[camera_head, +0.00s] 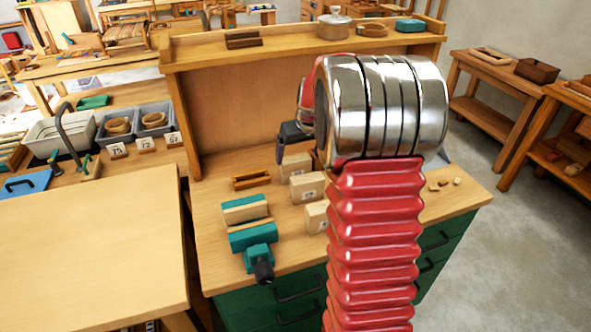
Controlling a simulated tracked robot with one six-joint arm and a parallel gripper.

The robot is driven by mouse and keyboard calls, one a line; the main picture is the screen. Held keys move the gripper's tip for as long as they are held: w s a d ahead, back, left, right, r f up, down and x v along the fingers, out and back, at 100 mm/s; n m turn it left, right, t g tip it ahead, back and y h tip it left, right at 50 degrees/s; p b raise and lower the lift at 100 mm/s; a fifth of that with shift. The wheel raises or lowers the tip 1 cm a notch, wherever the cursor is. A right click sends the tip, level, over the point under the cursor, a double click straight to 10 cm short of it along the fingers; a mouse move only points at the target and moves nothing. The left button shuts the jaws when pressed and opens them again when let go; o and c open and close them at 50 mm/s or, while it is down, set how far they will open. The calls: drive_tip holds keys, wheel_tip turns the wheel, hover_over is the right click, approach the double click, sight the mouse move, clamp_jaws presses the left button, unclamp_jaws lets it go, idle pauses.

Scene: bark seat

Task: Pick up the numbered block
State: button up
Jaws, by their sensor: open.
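Several pale wooden blocks stand in a row on the workbench (225,205): a rear block (293,166), a middle block (307,188) with a white label, and a front block (316,216) with a label, partly hidden by my arm. The label numbers are too small to read. My red and chrome arm rises in front of the bench. Only a dark part of my gripper (291,134) shows left of the chrome rings, above and close to the rear block. My gripper is open; its fingertips are mostly hidden, and I cannot tell whether it touches anything.
The bench's back panel (240,110) carries a shelf with a pot (333,26). Small wood pieces (444,184) lie right. Number cards (146,144) stand by grey bins (115,128).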

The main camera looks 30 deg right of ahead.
sight(296, 160)
drive_tip(key=shift+x, duration=0.85)
drive_tip(key=shift+x, duration=2.65)
drive_tip(key=shift+w, duration=0.1)
drive_tip(key=shift+r, duration=0.1)
drive_tip(key=shift+c, duration=0.7)
drive_tip(key=c, duration=0.8)
drive_tip(key=shift+a+r, duration=0.1)
drive_tip(key=shift+c, duration=0.2)
wheel_tip(296, 160, up, 9)
drive_tip(key=shift+r, duration=0.4)
